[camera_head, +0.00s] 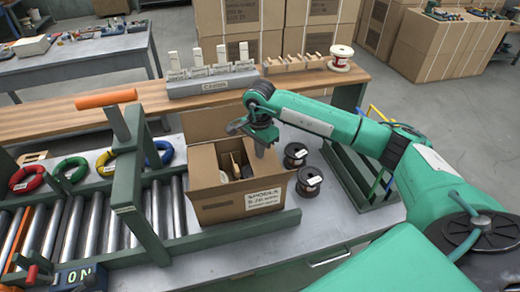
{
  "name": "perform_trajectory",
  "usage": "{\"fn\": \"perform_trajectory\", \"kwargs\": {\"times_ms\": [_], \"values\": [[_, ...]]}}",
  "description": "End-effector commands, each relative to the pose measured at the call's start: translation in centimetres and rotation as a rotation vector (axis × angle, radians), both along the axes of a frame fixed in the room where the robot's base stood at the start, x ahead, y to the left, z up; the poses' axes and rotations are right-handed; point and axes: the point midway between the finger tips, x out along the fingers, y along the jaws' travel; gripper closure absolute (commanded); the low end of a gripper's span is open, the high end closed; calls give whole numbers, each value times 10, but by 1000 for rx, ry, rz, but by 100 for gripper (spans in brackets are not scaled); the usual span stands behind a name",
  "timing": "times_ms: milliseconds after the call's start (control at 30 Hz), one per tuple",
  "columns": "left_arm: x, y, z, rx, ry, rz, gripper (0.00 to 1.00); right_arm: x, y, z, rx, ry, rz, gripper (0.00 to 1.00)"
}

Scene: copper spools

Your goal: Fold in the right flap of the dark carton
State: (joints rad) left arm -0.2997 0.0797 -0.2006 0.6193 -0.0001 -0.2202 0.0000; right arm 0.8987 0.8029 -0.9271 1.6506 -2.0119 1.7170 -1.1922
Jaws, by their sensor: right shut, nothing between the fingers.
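The brown carton (222,211), with a "SPOOLS" label on its front wall, stands on the grey bench in the middle of the view. Its top is open, and several light and dark items show inside. A back flap (205,126) stands up behind the opening. My right gripper (259,150) is over the right side of the carton, pointing down, shut and empty. It hides part of the right rim, so I cannot tell exactly how the right flap lies or whether the gripper touches it. My left gripper is out of view.
Two dark spools (309,182) stand just right of the carton. A roller conveyor (95,225) with a green frame and orange-topped post (106,98) lies to the left. A wooden shelf (130,112) with a grey holder (212,82) runs behind. Bench space in front right is clear.

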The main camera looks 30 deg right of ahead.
Motion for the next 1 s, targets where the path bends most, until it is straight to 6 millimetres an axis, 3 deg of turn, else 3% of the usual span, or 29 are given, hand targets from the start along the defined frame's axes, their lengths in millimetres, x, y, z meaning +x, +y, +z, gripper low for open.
{"fn": "perform_trajectory", "kwargs": {"times_ms": [167,800,1000], "values": [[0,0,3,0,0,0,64,0,0,5,0,-1,0,100],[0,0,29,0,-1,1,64,0,0,81,1,-2,0,100],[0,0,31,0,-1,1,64,0,0,91,0,-1,0,100]]}}
